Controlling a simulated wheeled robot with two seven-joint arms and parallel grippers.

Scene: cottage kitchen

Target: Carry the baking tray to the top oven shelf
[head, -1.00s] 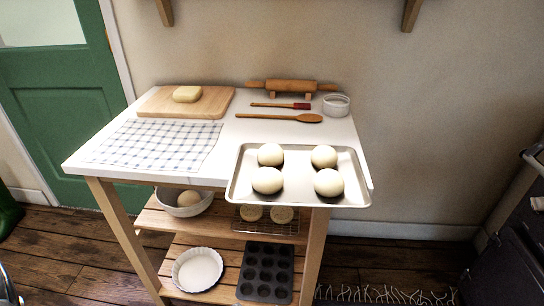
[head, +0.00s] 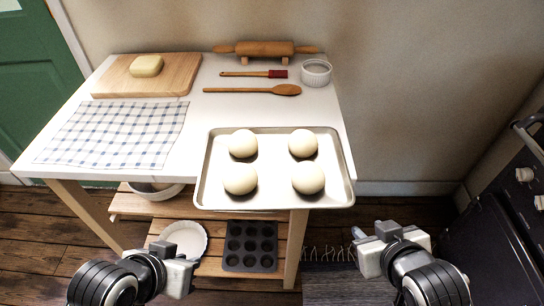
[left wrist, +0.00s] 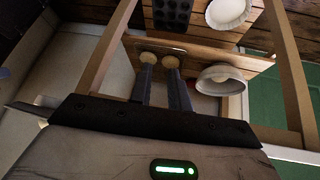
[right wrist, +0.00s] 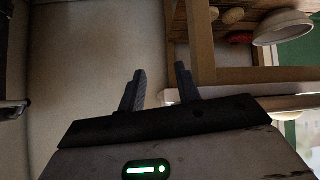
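The silver baking tray (head: 325,199) lies on the white worktop at its front right corner, its front edge jutting past the worktop. Several pale dough balls (head: 304,143) sit on it. My left gripper (head: 167,250) is low in front of the table, below and left of the tray. In the left wrist view its fingers (left wrist: 160,58) are apart and empty. My right gripper (head: 359,236) is below and right of the tray's front right corner. In the right wrist view its fingers (right wrist: 160,68) are apart with nothing between them. Neither gripper touches the tray. No oven shelf shows.
A dark oven or stove (head: 500,230) with knobs stands at the right edge. On the worktop are a checked cloth (head: 115,135), a board (head: 165,80) with butter, a rolling pin (head: 265,49), a wooden spoon (head: 250,91) and a ramekin (head: 316,72). A muffin tin (head: 250,247) sits below.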

